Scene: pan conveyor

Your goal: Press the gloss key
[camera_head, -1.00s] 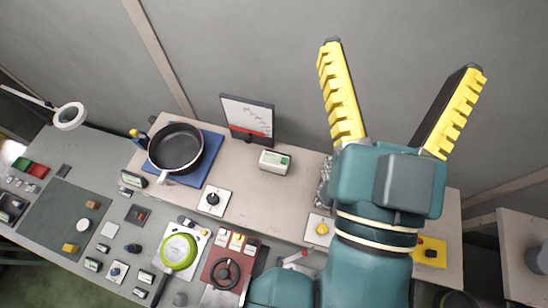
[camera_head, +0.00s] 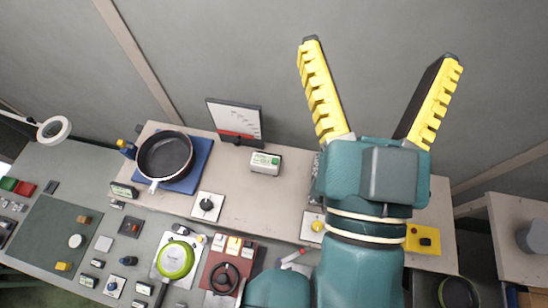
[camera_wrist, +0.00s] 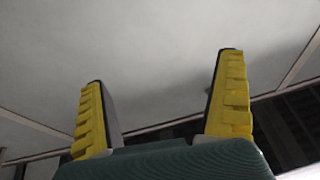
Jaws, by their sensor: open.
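My gripper (camera_head: 380,52) is raised in front of the grey wall, with its two yellow-ridged fingers spread wide and nothing between them. In the wrist view my gripper (camera_wrist: 163,68) also shows open and empty, facing a plain pale surface.
A black pan (camera_head: 165,155) lies on a blue mat at the back left. A green-rimmed pan (camera_head: 175,260) sits at the front. A white display box (camera_head: 265,163) and a framed chart (camera_head: 235,119) stand at the back. My arm covers part of the bench's right side.

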